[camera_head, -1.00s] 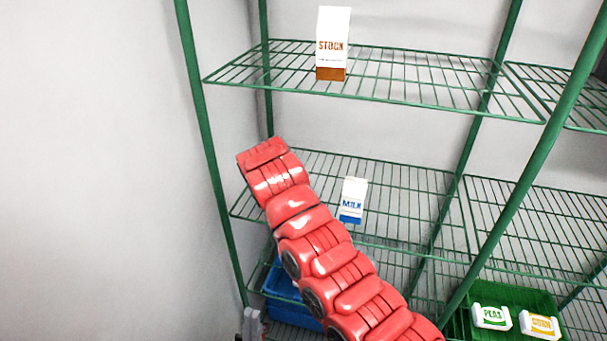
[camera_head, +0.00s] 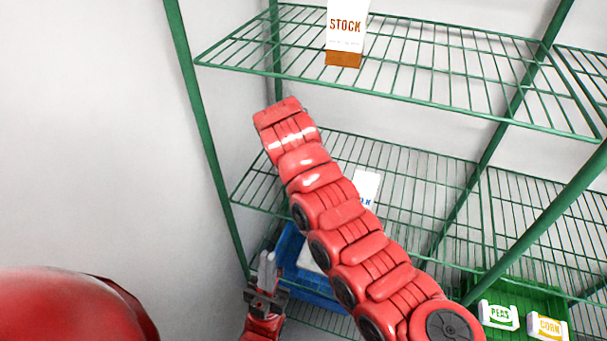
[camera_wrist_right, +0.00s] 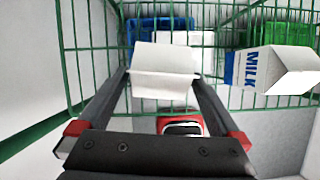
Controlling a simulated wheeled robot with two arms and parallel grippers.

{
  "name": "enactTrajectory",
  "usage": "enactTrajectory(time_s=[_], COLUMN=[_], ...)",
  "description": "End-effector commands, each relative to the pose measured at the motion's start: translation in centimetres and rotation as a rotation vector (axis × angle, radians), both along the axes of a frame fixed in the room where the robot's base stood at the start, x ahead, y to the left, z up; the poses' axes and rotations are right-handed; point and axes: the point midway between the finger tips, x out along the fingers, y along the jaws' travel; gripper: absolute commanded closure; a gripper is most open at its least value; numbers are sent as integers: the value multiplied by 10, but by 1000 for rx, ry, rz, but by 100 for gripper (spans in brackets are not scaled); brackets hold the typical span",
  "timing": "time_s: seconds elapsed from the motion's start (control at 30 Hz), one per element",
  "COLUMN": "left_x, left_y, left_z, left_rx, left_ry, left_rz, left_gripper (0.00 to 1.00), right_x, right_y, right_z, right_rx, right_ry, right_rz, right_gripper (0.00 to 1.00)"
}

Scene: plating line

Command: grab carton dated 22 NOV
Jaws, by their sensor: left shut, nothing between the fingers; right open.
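No date can be read on any carton. A white gable-topped carton (camera_wrist_right: 165,60) is between the fingers of my open right gripper (camera_wrist_right: 161,82) in the right wrist view; whether they touch it I cannot tell. In the head view a white carton with blue print (camera_head: 367,186) stands on the middle shelf, partly hidden by my right arm. A STOCK carton (camera_head: 345,30) stands on the top shelf. My left gripper (camera_head: 267,259) is shut and empty, low by the blue crate.
Green wire shelves (camera_head: 440,80) and posts (camera_head: 197,110) surround my arms. A blue crate (camera_head: 290,245) holding something white is low behind my right arm. A green crate (camera_head: 550,300) holds PEAS (camera_head: 499,316) and CORN (camera_head: 547,326) packs. A plain wall is at left.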

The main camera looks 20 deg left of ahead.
Motion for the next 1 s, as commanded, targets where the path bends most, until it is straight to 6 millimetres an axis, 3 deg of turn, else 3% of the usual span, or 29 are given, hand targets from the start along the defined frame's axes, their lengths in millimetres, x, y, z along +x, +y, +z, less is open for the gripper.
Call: enactTrajectory(time_s=[0.13,0.3,0.57,1.0], left_x=[0,0,0,0], left_y=[0,0,0,0], left_z=[28,32,31,31], left_rx=[0,0,0,0], left_ry=[0,0,0,0], left_rz=[0,0,0,0], left_gripper=[100,100,100,100], right_x=[4,12,13,14], right_y=[-1,-2,-2,-2], right_z=[-15,-37,-41,-40], right_rx=[-2,-4,0,1], right_ry=[4,3,1,0], right_rz=[2,2,0,0], right_gripper=[0,0,0,79])
